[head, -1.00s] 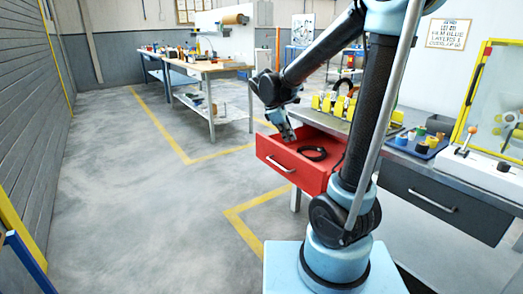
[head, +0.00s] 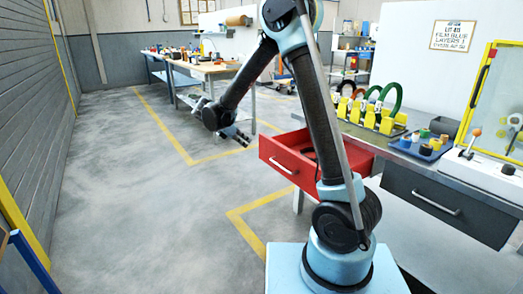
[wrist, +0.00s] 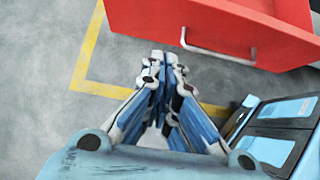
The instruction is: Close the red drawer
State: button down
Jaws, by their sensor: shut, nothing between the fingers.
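The red drawer (head: 283,160) stands pulled out from the workbench, with a pale bar handle on its front. It also shows at the top of the wrist view (wrist: 225,22), where the handle (wrist: 215,52) runs along its lower front. In the head view my arm hides part of the drawer's inside; a bit of something black shows in it. My gripper (head: 244,139) is out in front of the drawer, to its left in the head view. In the wrist view my gripper (wrist: 163,62) has its fingers together, empty, and apart from the drawer front.
A dark grey drawer (head: 447,203) to the right is shut. The bench top carries a yellow rack (head: 370,113) with coils and a blue tray (head: 424,148) of small items. Open floor (head: 150,215) lies left of the drawer.

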send_near(271, 154)
notch_tip(271, 154, down, 3)
jog(key=shift+w+d, duration=0.9)
jog(key=shift+d, duration=0.35)
jog(key=shift+w, duration=0.1)
